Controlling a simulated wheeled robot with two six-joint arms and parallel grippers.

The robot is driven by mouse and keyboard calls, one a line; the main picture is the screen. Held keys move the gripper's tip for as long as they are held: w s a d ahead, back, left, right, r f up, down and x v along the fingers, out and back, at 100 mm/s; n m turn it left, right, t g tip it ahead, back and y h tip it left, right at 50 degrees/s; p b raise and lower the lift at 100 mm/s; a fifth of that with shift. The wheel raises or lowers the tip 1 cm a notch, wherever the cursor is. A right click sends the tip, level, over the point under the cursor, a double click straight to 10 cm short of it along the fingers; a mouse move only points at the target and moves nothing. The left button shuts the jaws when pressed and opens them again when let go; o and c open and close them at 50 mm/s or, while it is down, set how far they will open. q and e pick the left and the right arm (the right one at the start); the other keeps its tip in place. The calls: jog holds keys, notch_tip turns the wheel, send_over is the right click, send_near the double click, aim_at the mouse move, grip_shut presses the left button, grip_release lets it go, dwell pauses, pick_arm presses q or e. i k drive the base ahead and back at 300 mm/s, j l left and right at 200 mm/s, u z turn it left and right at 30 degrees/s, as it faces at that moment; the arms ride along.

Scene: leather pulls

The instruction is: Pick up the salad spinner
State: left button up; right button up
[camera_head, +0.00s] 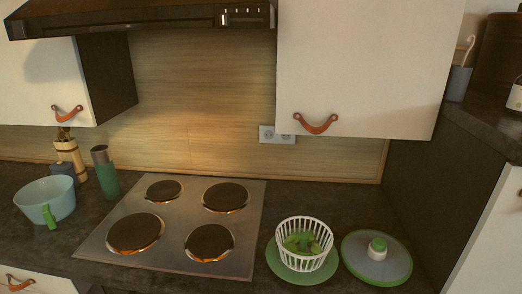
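A white slatted basket (293,259), like a salad spinner's inner basket, stands upright on the counter at the right of the stove. Green pieces lie inside it. It stands on or over a flat green disc (283,273); I cannot tell how they join. A round, see-through lid (358,262) with a green rim and a green and white knob lies flat to its right. A pale blue bowl (40,206) with a green part at its front stands at the far left; I cannot tell whether it belongs to the spinner. Neither gripper is in view.
A stove plate (176,258) with several dark burners fills the middle of the counter. A green bottle (105,172) and a utensil holder (71,153) stand behind the bowl. A cabinet (365,70) hangs above the basket. A tall dark side panel (435,200) bounds the right.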

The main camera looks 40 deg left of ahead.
aim_at(49, 203)
jog(key=u, duration=4.2)
